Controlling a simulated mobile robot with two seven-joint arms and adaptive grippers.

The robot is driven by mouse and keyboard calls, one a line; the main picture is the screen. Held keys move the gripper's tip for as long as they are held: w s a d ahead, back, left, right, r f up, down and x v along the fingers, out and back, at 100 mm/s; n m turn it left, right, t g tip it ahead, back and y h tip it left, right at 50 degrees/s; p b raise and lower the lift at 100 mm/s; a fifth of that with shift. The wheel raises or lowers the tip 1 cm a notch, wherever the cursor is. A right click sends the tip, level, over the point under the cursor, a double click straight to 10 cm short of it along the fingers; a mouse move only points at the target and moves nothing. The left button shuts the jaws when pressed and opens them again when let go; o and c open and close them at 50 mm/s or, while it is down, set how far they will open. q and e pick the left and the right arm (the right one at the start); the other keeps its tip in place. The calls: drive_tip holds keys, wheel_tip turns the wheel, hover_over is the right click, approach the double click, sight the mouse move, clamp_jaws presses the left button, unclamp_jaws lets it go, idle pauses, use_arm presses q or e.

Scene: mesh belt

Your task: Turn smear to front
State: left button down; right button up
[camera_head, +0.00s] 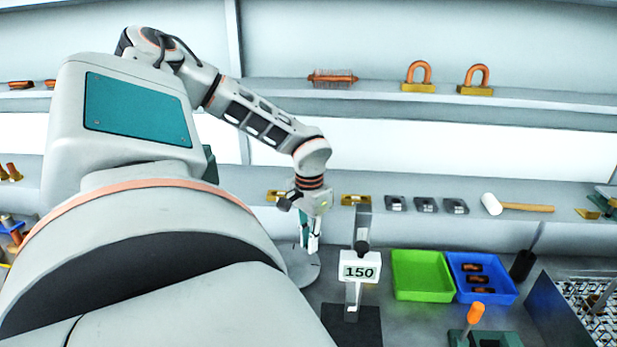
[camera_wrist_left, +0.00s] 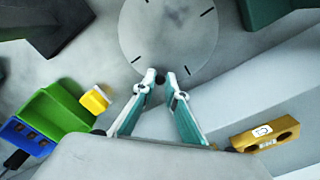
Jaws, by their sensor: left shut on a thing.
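A round grey disc (camera_head: 296,272) lies on the bench; part of it is hidden behind my own body in the head view. In the left wrist view the disc (camera_wrist_left: 165,30) carries several short dark marks near its rim. My left gripper (camera_head: 311,246) points down at the disc's edge. In the left wrist view its fingertips (camera_wrist_left: 161,80) are close together, shut on a small dark knob at the disc's rim. My right gripper is not in view.
A stand with a "150" sign (camera_head: 360,271) is close to the right of the gripper. Further right are a green tray (camera_head: 421,272), a blue tray (camera_head: 510,296) with copper parts, and a wire mesh belt (camera_head: 600,310). A shelf with brass blocks (camera_head: 355,200) runs behind.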

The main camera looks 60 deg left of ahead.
use_arm(q)
drive_tip(key=shift+w+r, duration=0.15)
drive_tip(key=c, duration=2.1)
unclamp_jaws()
drive_tip(key=shift+d, duration=0.1)
